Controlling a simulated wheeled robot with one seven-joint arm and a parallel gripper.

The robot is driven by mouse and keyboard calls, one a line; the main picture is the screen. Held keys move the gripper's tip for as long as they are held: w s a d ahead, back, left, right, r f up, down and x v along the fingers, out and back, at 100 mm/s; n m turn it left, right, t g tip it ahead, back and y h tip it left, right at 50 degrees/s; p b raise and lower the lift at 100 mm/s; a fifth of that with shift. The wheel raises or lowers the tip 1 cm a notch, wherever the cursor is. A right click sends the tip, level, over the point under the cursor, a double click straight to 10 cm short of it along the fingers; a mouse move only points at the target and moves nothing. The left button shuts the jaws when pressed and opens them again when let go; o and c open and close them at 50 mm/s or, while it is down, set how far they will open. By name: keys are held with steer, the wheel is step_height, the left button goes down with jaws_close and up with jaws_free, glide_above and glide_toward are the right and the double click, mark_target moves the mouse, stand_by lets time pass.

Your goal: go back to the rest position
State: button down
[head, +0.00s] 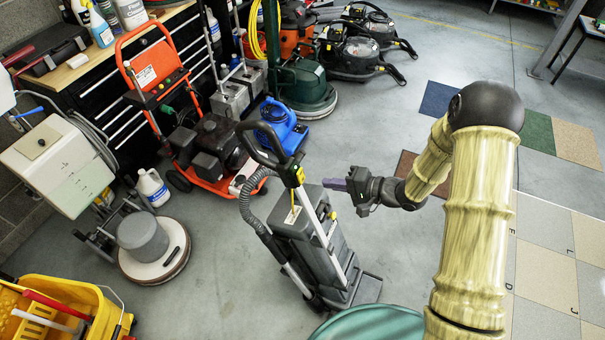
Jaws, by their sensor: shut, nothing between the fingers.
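My gripper (336,184) is at the end of my arm in the middle of the head view. It points left and its fingers are shut with nothing between them. I cannot tell from this one view how far apart the two are. My arm comes in from the lower right, bends at a dark joint at the upper right, and reaches back toward the middle.
A floor polisher (155,250), a red pressure washer (205,150) and a yellow bucket (70,305) stand at the left. A green round thing (372,325) is at the bottom. Coloured floor pads (550,275) lie at the right. Clear floor (430,60) shows at the upper middle.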

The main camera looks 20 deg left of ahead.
stand_by(0.3)
steer(key=w+d+r+t+h, duration=0.3)
steer(key=d+h, duration=0.2)
steer(key=d, duration=0.3)
steer(key=w+d+r+t+h, duration=0.25)
steer(key=d+r+h, duration=0.2)
steer(key=d, duration=0.45)
steer(key=s+d+r+g+h, duration=0.2)
steer(key=s+d, duration=0.2)
steer(key=s, duration=0.5)
steer(key=s+d+r+g+h+b, duration=0.1)
steer(key=s+d+r+g+h, duration=0.1)
steer(key=s+d, duration=0.3)
steer(key=s, duration=0.4)
steer(key=shift+d+n, duration=0.3)
steer(key=shift+n, duration=0.1)
steer(key=shift+h, duration=0.25)
